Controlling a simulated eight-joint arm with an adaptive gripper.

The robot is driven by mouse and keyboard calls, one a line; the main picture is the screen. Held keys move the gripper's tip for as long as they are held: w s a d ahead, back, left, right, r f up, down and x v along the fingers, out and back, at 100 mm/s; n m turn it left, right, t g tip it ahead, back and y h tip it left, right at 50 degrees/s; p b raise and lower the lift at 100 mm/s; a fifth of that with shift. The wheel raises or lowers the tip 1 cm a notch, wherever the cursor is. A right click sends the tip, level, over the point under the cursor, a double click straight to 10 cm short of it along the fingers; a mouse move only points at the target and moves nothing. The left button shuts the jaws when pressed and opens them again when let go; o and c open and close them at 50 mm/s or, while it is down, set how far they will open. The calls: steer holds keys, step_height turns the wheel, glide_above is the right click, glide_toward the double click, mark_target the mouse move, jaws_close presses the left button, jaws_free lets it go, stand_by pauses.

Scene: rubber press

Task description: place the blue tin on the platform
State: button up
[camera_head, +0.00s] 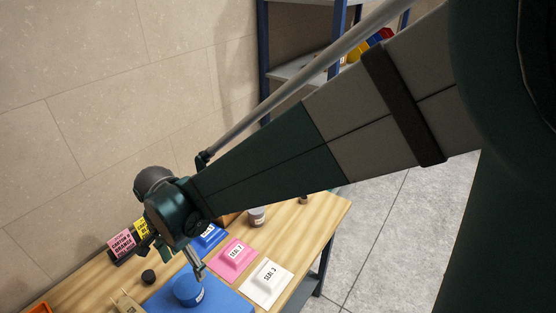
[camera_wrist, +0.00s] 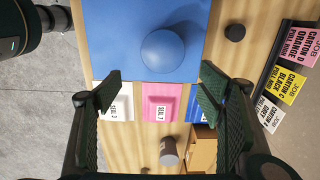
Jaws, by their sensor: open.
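The blue tin (camera_head: 187,291) stands upright on a flat blue platform (camera_head: 228,299) at the front of the wooden table. In the wrist view its round blue top (camera_wrist: 162,50) shows on the same blue surface (camera_wrist: 112,45). My gripper (camera_head: 196,264) is just above and beside the tin in the head view. In the wrist view my gripper (camera_wrist: 160,97) has its two fingers wide apart with nothing between them. The tin lies beyond the fingertips there. I cannot tell whether a finger touches it.
Pink (camera_head: 232,258), white (camera_head: 266,283) and blue (camera_head: 208,237) seal pads lie beside the platform. A grey tin (camera_head: 257,216) stands behind them. A small black knob (camera_head: 148,277) is to the left. Pink and yellow job cards (camera_head: 122,243) stand along the wall side.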

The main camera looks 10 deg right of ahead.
steer(key=w+d+r+n+t, duration=0.1)
steer(key=d+r, duration=0.2)
steer(key=d, duration=0.4)
steer(key=d+r+n+t+y, duration=0.1)
steer(key=d+r+n, duration=0.1)
steer(key=d+r, duration=0.3)
steer(key=w+d+r+n+t, duration=0.1)
steer(key=d+r, duration=0.1)
steer(key=d, duration=0.6)
steer(key=s+d+r+n+t, duration=0.1)
steer(key=s+d, duration=0.1)
steer(key=d, duration=0.4)
steer(key=s+d+r+n+t, duration=0.1)
steer(key=s+d+n, duration=0.1)
steer(key=d, duration=0.5)
steer(key=s+d+r+n+t+h, duration=0.1)
steer(key=s+d+r+t, duration=0.1)
steer(key=s+d, duration=0.2)
steer(key=d, duration=0.2)
steer(key=shift+d+n, duration=0.3)
